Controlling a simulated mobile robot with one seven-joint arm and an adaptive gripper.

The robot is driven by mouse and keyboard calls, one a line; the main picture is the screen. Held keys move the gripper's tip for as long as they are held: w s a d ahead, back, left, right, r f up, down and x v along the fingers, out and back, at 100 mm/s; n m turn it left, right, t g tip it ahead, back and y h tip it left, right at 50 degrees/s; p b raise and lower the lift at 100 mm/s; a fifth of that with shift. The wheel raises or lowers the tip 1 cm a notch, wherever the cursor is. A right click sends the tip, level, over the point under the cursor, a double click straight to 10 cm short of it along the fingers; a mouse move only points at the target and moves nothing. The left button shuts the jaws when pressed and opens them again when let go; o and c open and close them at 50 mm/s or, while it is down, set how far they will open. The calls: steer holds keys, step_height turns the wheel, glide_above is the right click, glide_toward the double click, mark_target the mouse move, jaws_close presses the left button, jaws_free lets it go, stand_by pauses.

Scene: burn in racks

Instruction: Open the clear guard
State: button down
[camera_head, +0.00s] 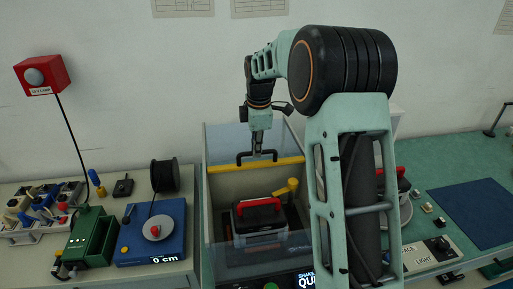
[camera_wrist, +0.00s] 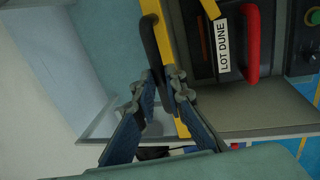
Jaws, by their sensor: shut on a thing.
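The clear guard (camera_head: 226,140) shows as a pale see-through panel by a yellow bar (camera_head: 228,167) across the box-like station. A black handle (camera_head: 243,156) is fixed to the bar. My gripper (camera_head: 259,152) points down at the handle and is shut on it. In the wrist view, the black handle (camera_wrist: 150,42) runs down to my fingertips (camera_wrist: 164,82), beside the yellow bar (camera_wrist: 163,30). The fingers partly hide the grip point. Inside the station sits a grey unit (camera_head: 258,226) with a red handle (camera_head: 259,204); the wrist view shows its label "LOT DUNE" (camera_wrist: 222,45).
A blue device (camera_head: 150,235) with a cable spool (camera_head: 164,175) stands on the left bench, beside a green box (camera_head: 92,238). A red lamp box (camera_head: 42,75) rises at far left. The right bench holds a dark blue mat (camera_head: 482,210). My arm hides the station's right side.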

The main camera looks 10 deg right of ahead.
steer(key=c, duration=2)
jaws_free()
steer(key=shift+o, duration=0.2)
steer(key=shift+r, duration=0.15)
step_height(320, 180, up, 12)
steer(key=s, duration=0.2)
steer(key=shift+s+f, duration=0.2)
steer(key=shift+s, duration=0.05)
